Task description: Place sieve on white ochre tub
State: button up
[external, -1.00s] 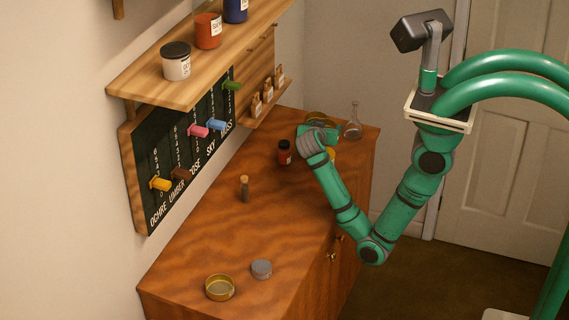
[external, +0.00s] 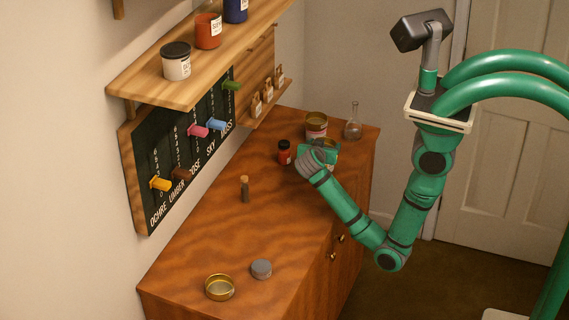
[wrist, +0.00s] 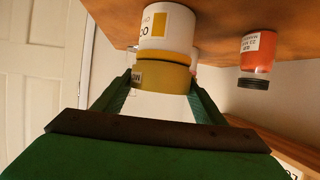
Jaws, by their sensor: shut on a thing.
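My gripper (wrist: 160,98) is shut on the brass sieve (wrist: 160,79), a round yellow-gold band with a small label, seen between the two green fingers in the wrist view. The white ochre tub (wrist: 165,28), with a yellow label, lines up directly with the sieve in that upside-down view. The sieve's edge appears to meet the tub's rim, but I cannot tell if its weight rests there. In the external view my gripper (external: 322,152) is low at the back of the cabinet top and mostly hides the tub and sieve.
A red jar (external: 284,152) is close on the left. A corked vial (external: 244,189), brass dish (external: 220,288) and grey lidded pot (external: 261,269) stand nearer.

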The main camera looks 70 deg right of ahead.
jog(key=o, duration=1.1)
jog(key=shift+f, duration=0.1)
jog(key=shift+a+r, duration=0.25)
jog(key=v, duration=1.1)
jog(key=shift+a, duration=0.2)
jog(key=shift+s, duration=0.1)
